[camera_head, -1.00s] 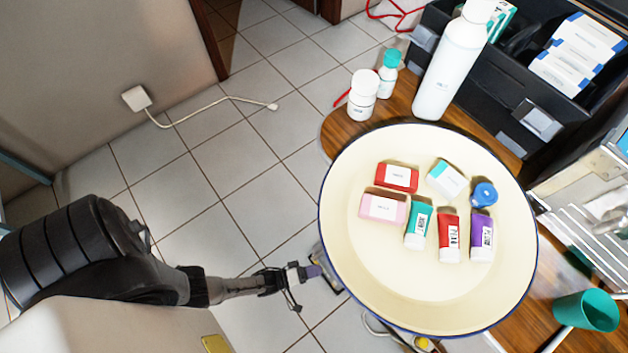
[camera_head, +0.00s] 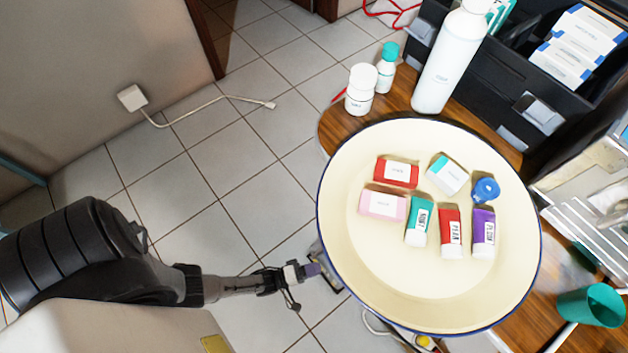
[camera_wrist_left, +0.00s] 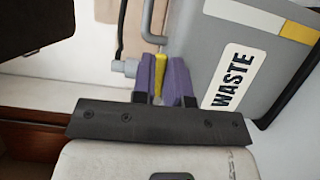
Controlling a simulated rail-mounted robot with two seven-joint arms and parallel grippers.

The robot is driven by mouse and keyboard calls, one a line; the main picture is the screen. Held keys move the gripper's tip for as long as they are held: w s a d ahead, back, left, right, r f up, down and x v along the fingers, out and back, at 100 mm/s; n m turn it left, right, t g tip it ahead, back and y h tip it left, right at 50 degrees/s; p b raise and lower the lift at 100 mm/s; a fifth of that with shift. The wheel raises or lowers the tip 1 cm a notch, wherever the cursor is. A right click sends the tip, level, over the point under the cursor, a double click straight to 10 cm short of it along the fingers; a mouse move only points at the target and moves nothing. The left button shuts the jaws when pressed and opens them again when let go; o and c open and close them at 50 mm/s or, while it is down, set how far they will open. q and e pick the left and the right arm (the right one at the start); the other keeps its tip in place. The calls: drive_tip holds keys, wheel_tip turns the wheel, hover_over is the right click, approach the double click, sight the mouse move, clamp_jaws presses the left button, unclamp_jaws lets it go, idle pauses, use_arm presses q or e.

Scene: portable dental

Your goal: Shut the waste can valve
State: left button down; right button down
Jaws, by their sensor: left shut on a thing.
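The grey waste can (camera_wrist_left: 217,35), with a white "WASTE" label (camera_wrist_left: 232,77), fills the upper right of the left wrist view. At its lower left is a yellow valve handle (camera_wrist_left: 159,66), next to a short grey spout (camera_wrist_left: 125,68). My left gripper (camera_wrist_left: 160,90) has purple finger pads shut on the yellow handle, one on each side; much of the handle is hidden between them. In the head view my left gripper (camera_head: 312,270) reaches in from the left, just beside the basin's lower left rim. The valve cannot be made out there. My right gripper is not in view.
A cream basin (camera_head: 400,290) with several small boxes and tubes sits on the wooden table (camera_head: 340,130), overhanging the gripper's right side. White bottles and a black organizer (camera_head: 490,95) stand behind. A green cup (camera_head: 590,305) is at right. Open tiled floor (camera_head: 215,185) lies left.

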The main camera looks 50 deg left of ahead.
use_arm(q)
drive_tip(key=c, duration=1.1)
unclamp_jaws()
drive_tip(key=shift+c, duration=0.2)
drive_tip(key=p+v, duration=0.1)
drive_tip(key=v, duration=1.3)
drive_tip(key=shift+p, duration=0.4)
drive_tip(key=shift+d, duration=0.15)
drive_tip(key=shift+w, duration=0.1)
